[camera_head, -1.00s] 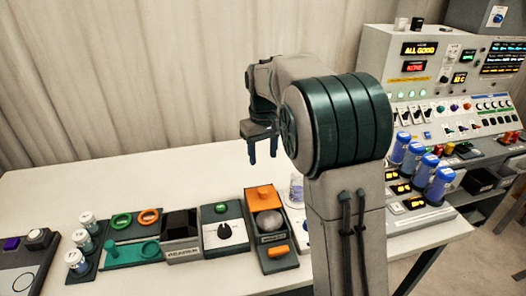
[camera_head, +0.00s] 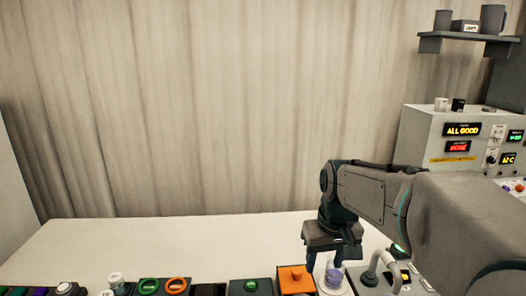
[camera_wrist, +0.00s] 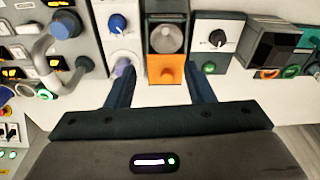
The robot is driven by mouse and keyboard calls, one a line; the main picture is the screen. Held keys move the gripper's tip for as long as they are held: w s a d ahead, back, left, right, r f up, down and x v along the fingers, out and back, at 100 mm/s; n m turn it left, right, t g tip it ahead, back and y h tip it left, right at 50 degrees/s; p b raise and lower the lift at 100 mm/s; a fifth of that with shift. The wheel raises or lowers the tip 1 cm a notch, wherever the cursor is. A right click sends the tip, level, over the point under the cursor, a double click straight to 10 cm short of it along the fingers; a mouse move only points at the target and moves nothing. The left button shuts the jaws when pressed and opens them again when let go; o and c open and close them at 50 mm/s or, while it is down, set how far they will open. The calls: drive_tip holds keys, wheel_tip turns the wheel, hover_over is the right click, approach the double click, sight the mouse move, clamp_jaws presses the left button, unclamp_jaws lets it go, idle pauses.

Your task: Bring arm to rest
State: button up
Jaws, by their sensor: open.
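My gripper (camera_head: 325,262) hangs from my arm at the lower right of the head view, above the white table (camera_head: 200,232). In the wrist view its two fingers (camera_wrist: 162,90) are spread apart with nothing between them. An orange block on a grey device (camera_wrist: 165,70) shows just beyond the fingertips; it also shows in the head view (camera_head: 296,279), left of and below the gripper. A small purple-and-white item (camera_wrist: 123,70) is close to the left finger in the wrist view.
A row of devices with green and orange rings (camera_head: 160,286) lines the table's front. A control panel (camera_head: 450,140) reading "ALL GOOD" stands at the right, under a shelf (camera_head: 470,42) with cups. The back of the table is clear.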

drive_tip(key=s+f+m, duration=0.1)
drive_tip(key=s+f, duration=0.1)
drive_tip(key=s, duration=0.5)
drive_tip(key=s+d+f+m+t, duration=0.1)
drive_tip(key=s+f, duration=0.1)
drive_tip(key=s, duration=0.5)
drive_tip(key=shift+d+f+t, duration=0.25)
drive_tip(key=shift+t, duration=0.05)
